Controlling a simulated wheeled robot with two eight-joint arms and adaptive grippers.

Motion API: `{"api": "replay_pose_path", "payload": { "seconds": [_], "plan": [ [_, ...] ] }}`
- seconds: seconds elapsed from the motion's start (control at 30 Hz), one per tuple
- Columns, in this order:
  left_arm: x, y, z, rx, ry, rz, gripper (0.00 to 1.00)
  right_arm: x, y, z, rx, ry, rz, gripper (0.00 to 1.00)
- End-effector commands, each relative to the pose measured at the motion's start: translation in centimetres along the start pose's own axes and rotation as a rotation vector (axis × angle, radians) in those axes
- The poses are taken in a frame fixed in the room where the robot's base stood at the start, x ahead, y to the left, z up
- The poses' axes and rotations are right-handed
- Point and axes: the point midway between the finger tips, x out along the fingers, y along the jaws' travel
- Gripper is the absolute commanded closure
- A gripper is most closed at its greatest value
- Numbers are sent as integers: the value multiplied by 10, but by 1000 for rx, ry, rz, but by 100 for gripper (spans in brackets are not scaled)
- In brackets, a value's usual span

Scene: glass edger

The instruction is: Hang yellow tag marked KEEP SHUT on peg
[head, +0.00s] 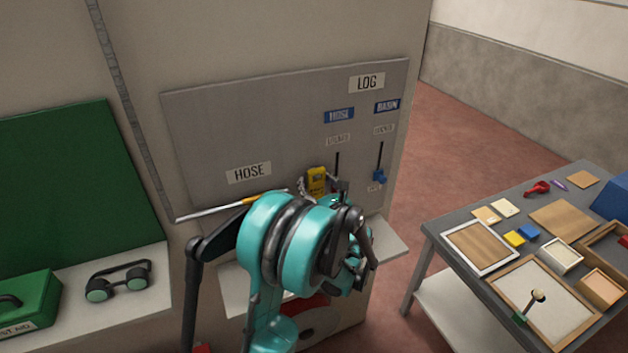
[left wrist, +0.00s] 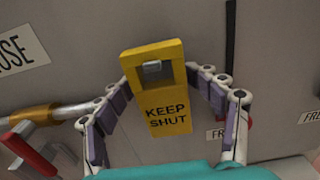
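The yellow KEEP SHUT tag (left wrist: 165,100) stands near the middle of the left wrist view, facing me and slightly tilted. In the head view the tag (head: 317,181) is at the grey panel, right of the HOSE label. A small grey block, which looks like the peg (left wrist: 152,67), shows in the slot at the tag's top. I cannot tell how deep it sits. My left gripper (left wrist: 157,79) has one finger at each side edge of the tag, and the fingertips appear to touch it. In the head view my left gripper (head: 322,190) is mostly hidden behind its wrist. My right gripper is not in view.
Left of the tag are a brass pipe (left wrist: 50,113) and a red handle (left wrist: 28,150). Slots with a blue knob (head: 379,176) are right of it on the panel (head: 235,120). A cluttered grey table (head: 450,215) stands at the right, apart from the panel.

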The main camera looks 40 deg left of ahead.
Motion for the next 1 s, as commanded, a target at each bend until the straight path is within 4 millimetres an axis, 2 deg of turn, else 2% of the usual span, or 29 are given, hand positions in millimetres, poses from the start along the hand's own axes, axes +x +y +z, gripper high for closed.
{"api": "replay_pose_path", "payload": {
  "seconds": [0.5, 0.7, 0.9, 1.0],
  "plan": [
    [-99, 0, 0, -1, 0, -3, 32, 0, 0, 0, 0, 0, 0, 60],
    [-115, 0, 0, -1, 0, -1, 32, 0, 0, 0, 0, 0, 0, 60],
    [-117, 1, -1, -7, 4, 0, 32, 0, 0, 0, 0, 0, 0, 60],
    [-118, 4, -9, -74, 47, -4, 32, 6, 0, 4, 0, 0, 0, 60]
  ]
}}
